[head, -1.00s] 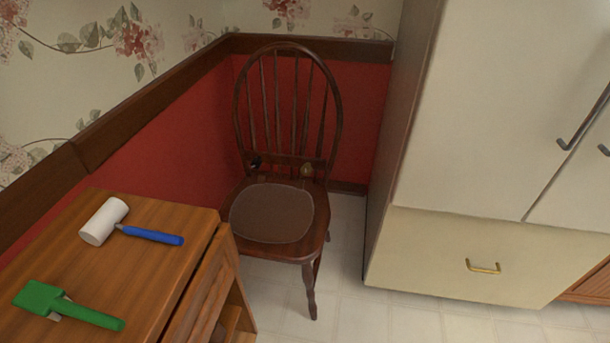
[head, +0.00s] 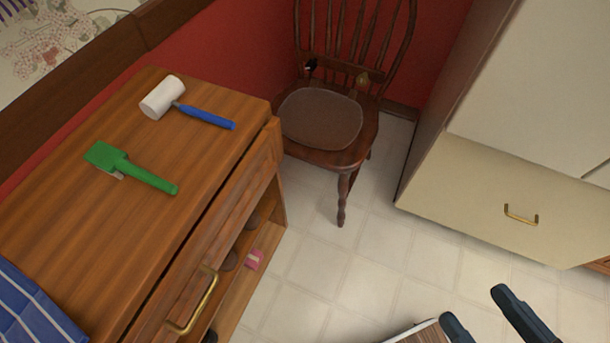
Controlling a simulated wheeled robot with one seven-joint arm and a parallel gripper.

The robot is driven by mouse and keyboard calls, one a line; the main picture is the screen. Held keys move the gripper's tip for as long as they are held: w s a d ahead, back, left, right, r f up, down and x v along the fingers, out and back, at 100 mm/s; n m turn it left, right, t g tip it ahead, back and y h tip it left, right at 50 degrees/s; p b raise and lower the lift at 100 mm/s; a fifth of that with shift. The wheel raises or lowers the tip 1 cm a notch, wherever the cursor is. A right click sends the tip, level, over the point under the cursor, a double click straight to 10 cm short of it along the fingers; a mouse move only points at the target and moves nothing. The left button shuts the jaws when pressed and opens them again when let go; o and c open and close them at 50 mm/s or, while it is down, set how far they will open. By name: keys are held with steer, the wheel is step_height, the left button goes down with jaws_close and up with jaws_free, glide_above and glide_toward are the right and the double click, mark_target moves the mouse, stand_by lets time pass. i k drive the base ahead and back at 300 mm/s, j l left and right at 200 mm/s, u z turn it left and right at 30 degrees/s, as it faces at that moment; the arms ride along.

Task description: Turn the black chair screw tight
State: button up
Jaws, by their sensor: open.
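A dark brown wooden chair (head: 344,138) with a spindle back stands in the corner against the red wall. The black chair screw (head: 311,65) shows as a small dark knob at the left of the base of the backrest. A brass-coloured screw (head: 362,79) sits to its right on the same chair. My gripper (head: 476,307) is at the bottom right edge of the head view, open and empty, low in front of the chair and well apart from it. Only its two dark fingers show.
A wooden cabinet (head: 75,245) on the left bears a white-headed mallet with a blue handle (head: 205,117), a green tool (head: 137,172) and a blue striped cloth (head: 30,310). A cream cupboard (head: 480,200) stands right. Tiled floor (head: 385,255) between them is clear.

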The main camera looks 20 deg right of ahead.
mark_target(311, 64)
steer(key=i+j+z, duration=0.25)
steer(key=z, duration=0.15)
steer(key=i+j+z, duration=0.15)
steer(key=j+z, duration=0.3)
steer(key=j, duration=0.1)
